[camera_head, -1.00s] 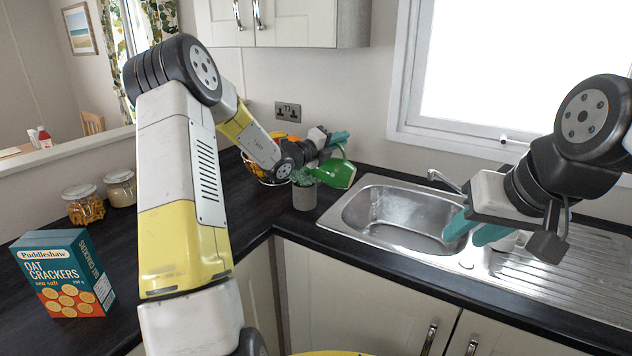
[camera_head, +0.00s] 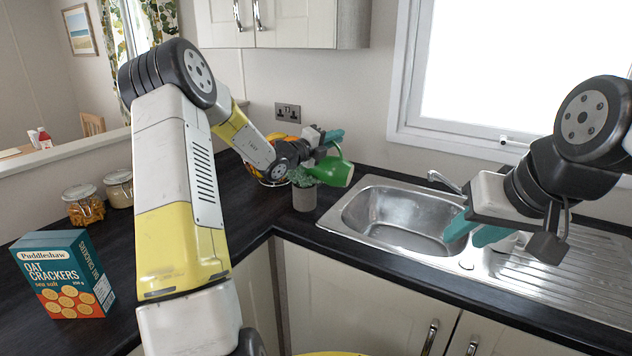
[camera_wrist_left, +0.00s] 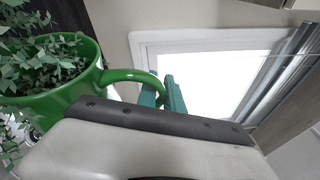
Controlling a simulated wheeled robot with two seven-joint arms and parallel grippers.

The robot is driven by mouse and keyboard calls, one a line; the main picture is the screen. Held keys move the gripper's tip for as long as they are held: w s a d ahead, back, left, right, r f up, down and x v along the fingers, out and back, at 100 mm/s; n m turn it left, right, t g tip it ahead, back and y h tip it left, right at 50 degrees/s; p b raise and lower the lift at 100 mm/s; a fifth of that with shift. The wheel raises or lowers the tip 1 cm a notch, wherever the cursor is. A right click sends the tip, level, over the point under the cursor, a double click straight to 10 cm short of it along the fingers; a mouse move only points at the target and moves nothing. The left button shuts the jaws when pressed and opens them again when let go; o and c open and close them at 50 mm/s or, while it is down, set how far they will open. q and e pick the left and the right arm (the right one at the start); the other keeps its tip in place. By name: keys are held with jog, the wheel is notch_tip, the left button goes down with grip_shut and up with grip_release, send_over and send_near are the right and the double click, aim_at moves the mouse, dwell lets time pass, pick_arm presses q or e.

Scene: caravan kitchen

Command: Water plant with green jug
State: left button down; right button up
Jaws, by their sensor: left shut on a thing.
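The green jug (camera_head: 332,172) is tilted, with its body above and beside the plant in the grey pot (camera_head: 304,196). My left gripper (camera_head: 332,138) is shut on the jug's handle, at the back of the counter left of the sink. In the left wrist view the jug (camera_wrist_left: 100,84) shows large, with its handle between the teal fingers (camera_wrist_left: 163,92). Leafy plant stems (camera_wrist_left: 45,62) show at the jug's rim there. Whether water flows cannot be seen. My right gripper (camera_head: 474,232) hangs over the sink with its teal fingers, holding nothing visible.
The steel sink (camera_head: 352,226) with tap (camera_head: 440,178) lies right of the pot. A fruit basket (camera_head: 262,172) stands behind my left arm. Jars (camera_head: 84,206) and an oat crackers box (camera_head: 62,276) stand on the left counter.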

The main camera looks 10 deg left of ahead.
pick_arm(q)
jog(key=shift+w+a+r+n+t+b, duration=0.1)
jog(key=shift+a+r+n+t+b, duration=0.2)
jog(key=shift+a+r+n+b, duration=0.25)
dwell(0.4)
jog(key=d+m, duration=0.1)
jog(key=d+f, duration=0.1)
jog(key=d, duration=0.1)
jog(key=s+d+f+m+g, duration=0.1)
jog(key=d, duration=0.1)
jog(key=shift+s+d+f+m, duration=0.1)
jog(key=shift+d+f+m, duration=0.15)
jog(key=shift+m, duration=0.1)
jog(key=shift+s+d+f+m+g+y, duration=0.1)
jog(key=shift+d+f+m+g+y, duration=0.1)
jog(key=shift+d+f+m, duration=0.3)
jog(key=shift+s+d+f+m+g+y, duration=0.1)
jog(key=shift+d+f+m+g+y, duration=0.2)
jog(key=shift+f+m, duration=0.35)
jog(key=shift+s+d+f+m+y, duration=0.1)
jog(key=shift+d+f+m, duration=0.35)
jog(key=shift+f, duration=0.25)
